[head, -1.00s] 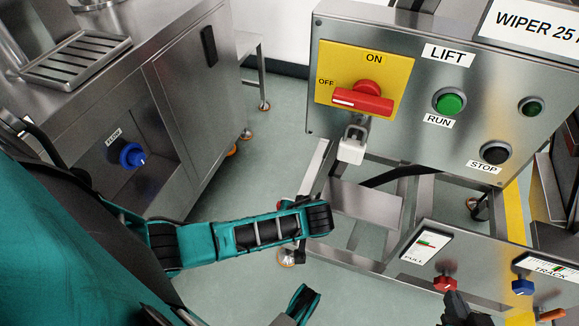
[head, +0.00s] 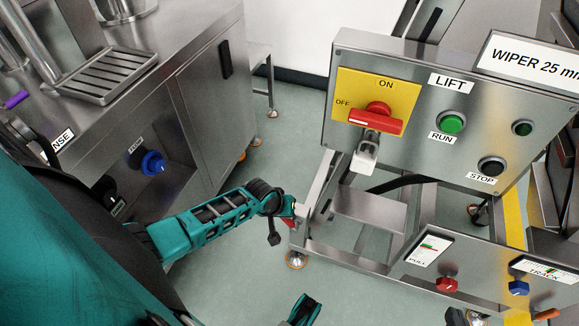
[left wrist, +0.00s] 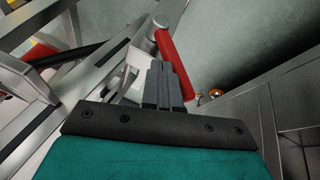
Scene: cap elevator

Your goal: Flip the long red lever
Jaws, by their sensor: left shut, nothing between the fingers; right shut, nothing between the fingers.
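A long red cylindrical lever (left wrist: 175,62) on a grey metal mount shows in the left wrist view, just beyond my left gripper (left wrist: 163,72). Those fingers are shut and empty, with their tips close beside the lever; I cannot tell whether they touch. In the head view a small red part of it (head: 289,213) shows at the end of my left arm, by the steel frame; the rest is hidden by my wrist.
A steel control box (head: 345,155) carries a red rotary switch (head: 376,121), a green button (head: 452,124) and a black button. A lower panel (head: 415,272) has red and blue knobs. A steel cabinet (head: 205,105) stands at the left. Open floor lies between cabinet and frame.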

